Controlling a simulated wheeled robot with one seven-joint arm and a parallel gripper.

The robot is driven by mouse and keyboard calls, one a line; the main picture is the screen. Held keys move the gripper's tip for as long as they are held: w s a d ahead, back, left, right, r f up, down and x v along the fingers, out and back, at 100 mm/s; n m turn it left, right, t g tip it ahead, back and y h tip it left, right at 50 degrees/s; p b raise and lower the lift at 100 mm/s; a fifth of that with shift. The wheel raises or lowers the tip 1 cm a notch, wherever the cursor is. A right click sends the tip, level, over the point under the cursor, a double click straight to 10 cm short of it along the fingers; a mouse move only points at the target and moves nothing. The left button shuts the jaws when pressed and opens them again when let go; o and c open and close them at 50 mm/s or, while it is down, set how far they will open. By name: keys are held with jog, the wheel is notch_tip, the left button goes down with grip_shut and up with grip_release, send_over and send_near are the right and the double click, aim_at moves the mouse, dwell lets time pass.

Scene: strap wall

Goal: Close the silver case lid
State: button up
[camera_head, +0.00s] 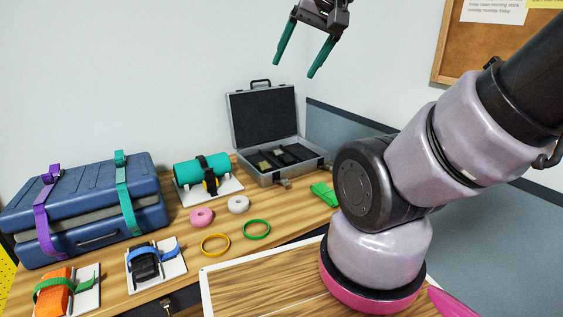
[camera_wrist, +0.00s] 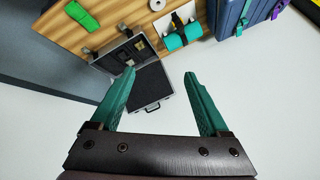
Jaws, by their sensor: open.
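The silver case (camera_head: 275,133) stands open at the back of the wooden table. Its lid (camera_head: 263,115) is raised nearly upright, with a dark foam lining and a black handle on its top edge. The base (camera_head: 290,165) holds dark compartments with small items, and latches show on its front. In the wrist view the lid (camera_wrist: 146,86) lies between my fingers in the picture, with the handle toward me. My gripper (camera_head: 297,62) is open and empty, high in front of the wall, above the case and apart from it. It also shows in the wrist view (camera_wrist: 162,88).
A blue suitcase (camera_head: 90,212) with purple and teal straps stands at left. A teal roll (camera_head: 200,170), tape rolls (camera_head: 201,217), rings (camera_head: 215,244), strapped blocks (camera_head: 155,264) and a green folded strap (camera_head: 325,194) lie on the table. A grey panel (camera_head: 345,128) stands right of the case.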

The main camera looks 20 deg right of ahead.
jog(key=shift+w+d, duration=0.1)
jog(key=shift+w, duration=0.1)
jog(key=c, duration=0.5)
jog(key=w+d+n+h, duration=0.1)
jog(key=w+d, duration=0.1)
jog(key=w, duration=0.2)
jog(key=w+d+n+g+h, duration=0.1)
jog(key=w+d+h, duration=0.1)
jog(key=w, duration=0.3)
jog(key=w+d+n+g+h, duration=0.1)
jog(key=w+d, duration=0.2)
jog(key=w, duration=0.1)
jog(key=shift+w+d+f, duration=0.35)
jog(key=shift+d+f, duration=0.05)
jog(key=shift+c, duration=0.9)
jog(key=n+t+h, duration=0.6)
jog(key=n+h, duration=0.1)
jog(key=n, duration=0.8)
send_near(261, 81)
jog(key=shift+t, duration=0.3)
jog(key=x, duration=0.9)
jog(key=shift+d+f, duration=0.15)
jog(key=shift+d, duration=0.05)
grip_shut()
